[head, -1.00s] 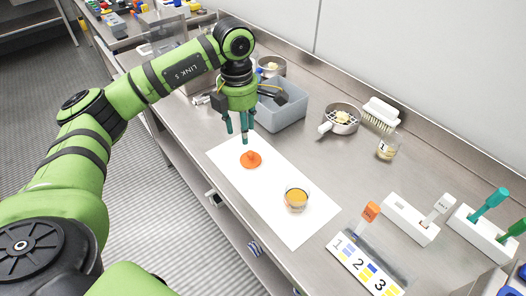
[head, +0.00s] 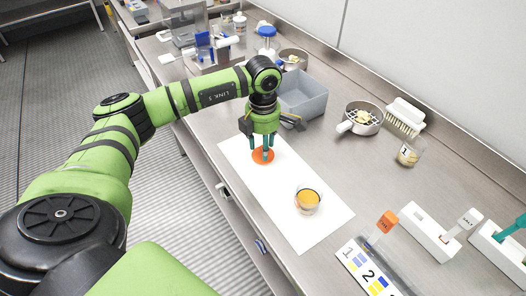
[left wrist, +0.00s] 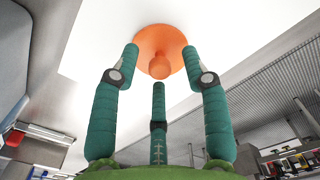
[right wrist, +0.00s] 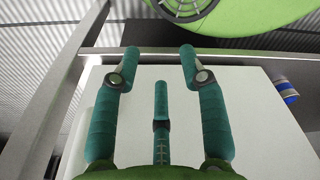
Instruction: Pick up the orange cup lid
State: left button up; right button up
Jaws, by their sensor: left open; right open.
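The orange cup lid (head: 257,157) lies flat on the white sheet (head: 297,236), towards its far end. It is a round disc with a knob. My left gripper (head: 264,152) is open and points down right over the lid, its fingers partly hiding it. In the left wrist view the lid (left wrist: 172,42) shows between and beyond the open fingertips (left wrist: 160,62), with its knob pointing towards them. I cannot tell whether any finger touches it. A clear cup (head: 308,201) with orange-yellow contents stands on the sheet. My right gripper (right wrist: 160,62) is open and empty in the right wrist view.
A grey bin (head: 302,99) stands behind my left gripper. A strainer pan (head: 361,120), a brush (head: 405,117) and a labelled beaker (head: 408,154) stand farther right. A numbered card (head: 366,270) and white holders (head: 430,232) are at front right.

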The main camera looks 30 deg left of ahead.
pick_arm(q)
jog(key=c, duration=0.7)
jog(key=shift+c, duration=1.1)
grip_shut()
pick_arm(e)
jog(key=shift+s+f, duration=0.1)
jog(key=shift+s, duration=0.7)
